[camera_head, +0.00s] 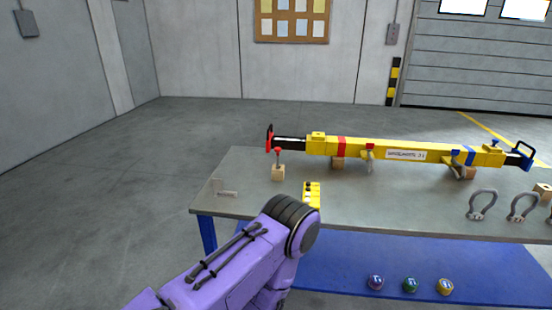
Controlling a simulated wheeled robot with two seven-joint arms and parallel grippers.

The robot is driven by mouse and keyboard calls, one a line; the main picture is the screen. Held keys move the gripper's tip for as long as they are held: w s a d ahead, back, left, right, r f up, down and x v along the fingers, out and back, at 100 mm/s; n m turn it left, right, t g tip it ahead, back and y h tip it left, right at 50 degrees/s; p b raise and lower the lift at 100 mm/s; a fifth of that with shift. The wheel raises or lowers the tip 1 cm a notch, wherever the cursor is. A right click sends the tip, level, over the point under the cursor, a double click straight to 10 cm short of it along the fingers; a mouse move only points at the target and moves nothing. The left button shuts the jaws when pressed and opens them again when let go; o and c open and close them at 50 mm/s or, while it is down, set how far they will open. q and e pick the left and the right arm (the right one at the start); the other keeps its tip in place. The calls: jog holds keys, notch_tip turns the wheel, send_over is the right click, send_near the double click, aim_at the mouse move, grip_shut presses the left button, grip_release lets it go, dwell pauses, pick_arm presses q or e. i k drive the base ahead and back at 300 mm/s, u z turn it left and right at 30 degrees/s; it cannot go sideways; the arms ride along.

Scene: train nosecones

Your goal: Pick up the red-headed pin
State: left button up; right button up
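The red-headed pin (278,151) stands upright at a small wooden block (278,173) near the table's left part, beside the left end of the yellow beam (365,149). Its lower end meets the block; I cannot tell how deep it sits. My purple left arm comes in from the bottom, and its dark wrist joint is over the table's front edge, nearer to me than the pin. The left gripper itself is not visible, hidden behind the arm or out of frame. My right arm and gripper are not in view.
A yellow box with dark buttons (312,195) is just beyond my wrist. A small grey piece (227,193) lies on the grey table (385,205) at left. Grey shackles (482,205) are at right. Coloured round items (410,284) sit on the blue lower shelf (350,268).

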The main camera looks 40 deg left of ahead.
aim_at(277, 150)
jog(key=u, duration=0.55)
jog(key=i, duration=0.5)
jog(key=u, duration=0.4)
